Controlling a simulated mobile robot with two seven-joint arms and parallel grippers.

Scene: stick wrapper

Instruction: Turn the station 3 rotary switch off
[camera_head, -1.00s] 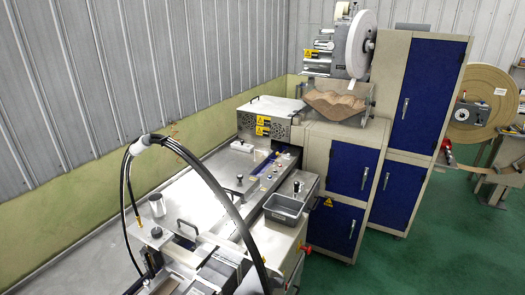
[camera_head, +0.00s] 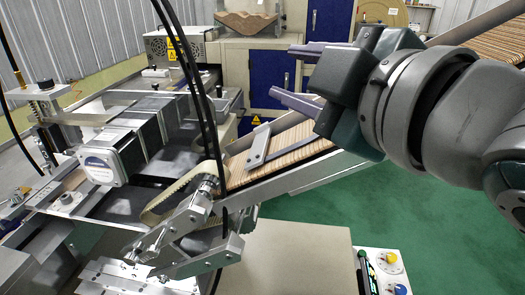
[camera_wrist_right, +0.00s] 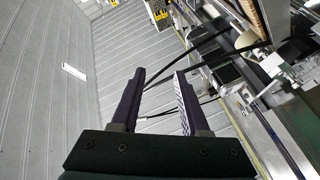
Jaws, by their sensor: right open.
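A small white control panel (camera_head: 384,272) is at the bottom edge of the head view, partly cut off. I cannot read a station number, so I cannot tell which is the station 3 rotary switch. My right gripper (camera_head: 300,76) is open and empty, high above the slatted conveyor and well above and left of the panel. Its two purple fingers also show apart in the right wrist view (camera_wrist_right: 160,72). My left gripper is out of view.
A slatted conveyor (camera_head: 290,145) slopes up to the right beneath my right gripper. A motor (camera_head: 120,150) and metal linkages (camera_head: 200,225) fill the left and middle. Black cables (camera_head: 195,80) hang in front. Green floor (camera_head: 330,215) lies open to the right.

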